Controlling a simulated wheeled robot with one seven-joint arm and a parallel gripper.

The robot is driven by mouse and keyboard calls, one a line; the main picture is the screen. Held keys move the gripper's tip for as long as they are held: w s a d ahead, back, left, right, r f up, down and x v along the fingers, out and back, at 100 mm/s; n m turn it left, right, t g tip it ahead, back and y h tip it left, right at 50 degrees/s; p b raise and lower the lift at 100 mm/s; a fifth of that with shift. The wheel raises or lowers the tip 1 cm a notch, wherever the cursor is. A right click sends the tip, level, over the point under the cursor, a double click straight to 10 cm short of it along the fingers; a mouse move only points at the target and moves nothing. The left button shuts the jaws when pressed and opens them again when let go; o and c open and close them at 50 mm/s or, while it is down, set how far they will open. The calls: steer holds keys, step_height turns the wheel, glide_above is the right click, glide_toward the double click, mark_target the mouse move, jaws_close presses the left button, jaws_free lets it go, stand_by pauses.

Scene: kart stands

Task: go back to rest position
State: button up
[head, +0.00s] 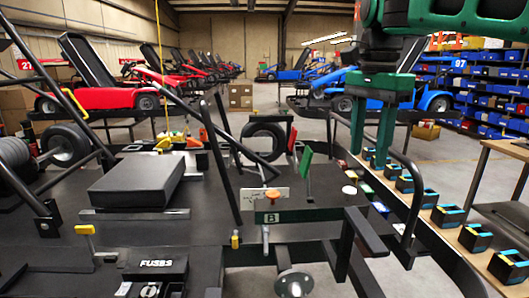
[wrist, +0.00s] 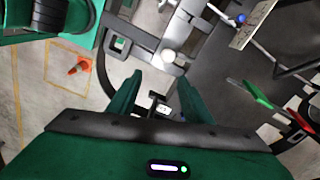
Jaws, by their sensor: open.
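My gripper (head: 371,155) hangs from my green and black arm at the upper right of the head view, its two green fingers pointing down. The fingers are apart with nothing held between them. In the head view it overlaps the right side of a black kart frame (head: 342,232); how far above it is I cannot tell. In the wrist view my gripper (wrist: 160,80) shows two spread green fingers with grey floor and dark frame parts beyond them.
A row of black, blue and yellow holders (head: 447,216) lines a wooden bench at the right. A green lever (head: 306,167) and black box seat (head: 137,180) are on the kart. Red karts (head: 100,97) and blue karts (head: 430,98) stand behind.

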steer(key=s+d+f+n, duration=0.2)
steer(key=s+d+f, duration=0.5)
steer(key=s+f, duration=0.1)
steer(key=s+d+f+n, duration=0.3)
steer(key=s+d+f, duration=0.4)
steer(key=f, duration=0.4)
steer(key=shift+s+d+f+n, duration=0.25)
steer(key=shift+s+d+n, duration=0.1)
steer(key=shift+s, duration=0.4)
steer(key=s+f, duration=0.2)
steer(key=s+f+n, duration=0.1)
steer(key=s+f, duration=0.1)
steer(key=s+f+n, duration=0.1)
steer(key=s+f, duration=0.1)
steer(key=shift+s+d+f, duration=0.1)
steer(key=shift+d+f, duration=0.1)
steer(key=shift+d, duration=0.2)
steer(key=shift+c, duration=0.3)
